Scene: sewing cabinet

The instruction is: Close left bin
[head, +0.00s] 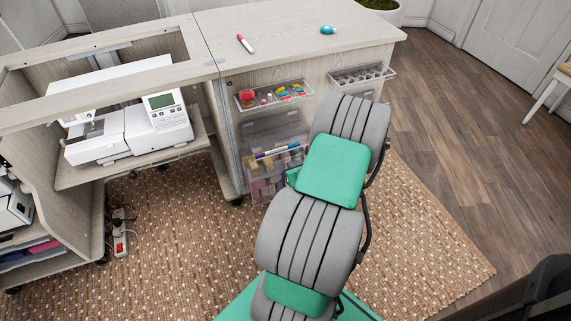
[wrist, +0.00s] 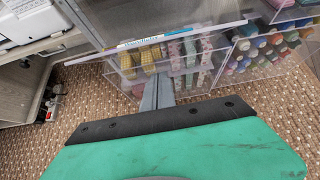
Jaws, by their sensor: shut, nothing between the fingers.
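Clear plastic bins are set in the cabinet's end. An upper left bin (head: 272,100) sticks out with its top open, showing a red item and small colored pieces. Below it, a lower left bin (head: 262,187) holds spools, with pens across its top. It also shows in the wrist view (wrist: 135,84), behind a pale rim strip. I cannot tell which left bin is meant. My gripper (wrist: 157,82) is shut and empty, pointing at the lower left bin's front; I cannot tell whether it touches. In the head view my arm hides the gripper.
An upper right bin (head: 362,77) also sticks out. In the wrist view, a bin of colored spools (wrist: 262,48) lies to the right. A sewing machine (head: 128,130) stands left. A power strip (head: 119,240) lies on the woven rug (head: 180,215).

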